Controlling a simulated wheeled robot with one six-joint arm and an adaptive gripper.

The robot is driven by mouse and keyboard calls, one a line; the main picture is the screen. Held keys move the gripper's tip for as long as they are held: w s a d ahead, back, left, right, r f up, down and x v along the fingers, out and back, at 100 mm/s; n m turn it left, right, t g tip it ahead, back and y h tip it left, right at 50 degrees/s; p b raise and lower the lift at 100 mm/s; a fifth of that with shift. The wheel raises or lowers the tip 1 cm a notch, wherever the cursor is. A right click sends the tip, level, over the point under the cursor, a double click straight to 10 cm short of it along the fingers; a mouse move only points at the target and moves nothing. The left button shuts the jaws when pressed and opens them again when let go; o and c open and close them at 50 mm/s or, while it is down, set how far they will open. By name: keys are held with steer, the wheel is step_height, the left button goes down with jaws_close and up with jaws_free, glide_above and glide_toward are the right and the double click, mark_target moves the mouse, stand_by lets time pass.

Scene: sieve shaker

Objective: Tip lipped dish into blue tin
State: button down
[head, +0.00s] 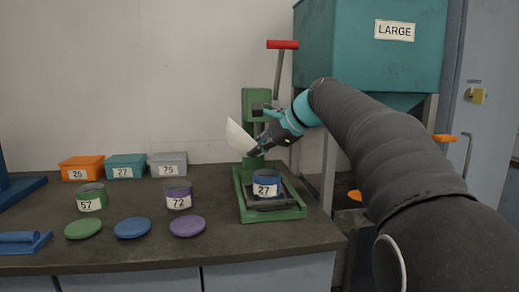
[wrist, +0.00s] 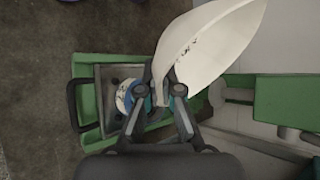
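The white lipped dish (head: 239,137) is in my gripper (head: 258,148), steeply tilted, above and a little left of the blue tin (head: 267,180). In the wrist view my gripper (wrist: 163,92) is shut on the near end of the dish (wrist: 210,45), whose wide part stretches away to the upper right. The blue tin, labelled 27, stands upright on the green shaker base (head: 243,208). In the wrist view only part of the tin (wrist: 123,99) shows beside the fingers. I cannot see what is in the dish or the tin.
The shaker's green column (head: 251,103) and red-handled lever (head: 283,44) rise behind the dish. A teal hopper (head: 345,50) marked LARGE hangs above my arm. Green (head: 91,197) and purple (head: 178,194) tins, lids and bins (head: 126,167) stand at left on the dark bench.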

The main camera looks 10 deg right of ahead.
steer(key=shift+h, duration=0.4)
steer(key=n+h, duration=0.1)
steer(key=h, duration=0.2)
steer(key=shift+s+a+n, duration=0.1)
steer(key=shift+a+n, duration=0.3)
steer(key=shift+h, duration=0.4)
steer(key=shift+n+t+h, duration=0.4)
steer(key=shift+n+h, duration=0.2)
steer(key=shift+h, duration=1)
steer(key=shift+d, duration=0.1)
steer(key=shift+f, duration=0.1)
